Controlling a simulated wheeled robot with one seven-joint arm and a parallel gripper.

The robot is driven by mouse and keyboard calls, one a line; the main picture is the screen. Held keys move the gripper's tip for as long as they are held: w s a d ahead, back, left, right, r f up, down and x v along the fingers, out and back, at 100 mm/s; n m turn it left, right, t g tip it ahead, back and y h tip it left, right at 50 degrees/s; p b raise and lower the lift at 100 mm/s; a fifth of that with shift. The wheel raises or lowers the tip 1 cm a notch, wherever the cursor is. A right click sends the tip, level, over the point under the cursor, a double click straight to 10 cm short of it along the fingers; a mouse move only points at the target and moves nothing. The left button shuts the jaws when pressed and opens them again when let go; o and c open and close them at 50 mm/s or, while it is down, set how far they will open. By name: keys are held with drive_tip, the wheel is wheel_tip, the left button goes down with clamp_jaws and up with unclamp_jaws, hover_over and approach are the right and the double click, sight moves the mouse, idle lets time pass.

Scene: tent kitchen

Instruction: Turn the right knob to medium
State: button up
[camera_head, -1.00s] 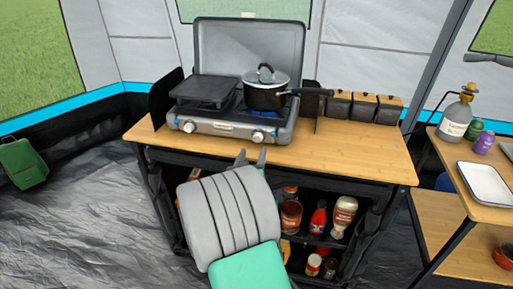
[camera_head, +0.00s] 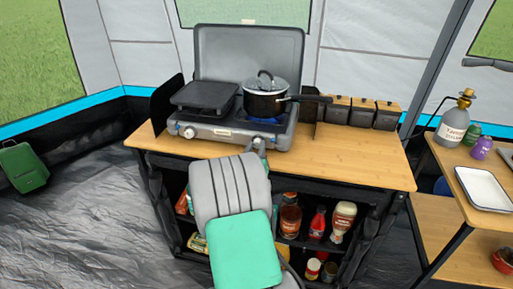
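The grey two-burner camp stove (camera_head: 225,134) stands on the wooden table with its lid raised. Its left knob (camera_head: 190,132) shows on the front panel. The right knob is mostly or wholly hidden behind my gripper (camera_head: 258,143), whose fingertips are at the right part of the stove front. The fingers look close together there, but I cannot tell whether they touch or grip the knob. A black pot (camera_head: 264,104) with a glass lid sits on the right burner, with a blue glow of flame under it.
A dark griddle plate (camera_head: 204,94) covers the left burner. The pot's handle sticks out right, past a dark wind panel, toward several wood-lidded canisters (camera_head: 361,114). The tabletop's right part (camera_head: 365,160) is clear. Bottles and jars fill the shelf below.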

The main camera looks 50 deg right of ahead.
clamp_jaws()
drive_tip(key=shift+n, duration=0.3)
drive_tip(key=n, duration=0.3)
drive_tip(key=shift+p, duration=0.35)
drive_tip(key=shift+n+p, duration=0.4)
drive_tip(key=shift+n, duration=1.6)
drive_tip(key=o, duration=0.5)
unclamp_jaws()
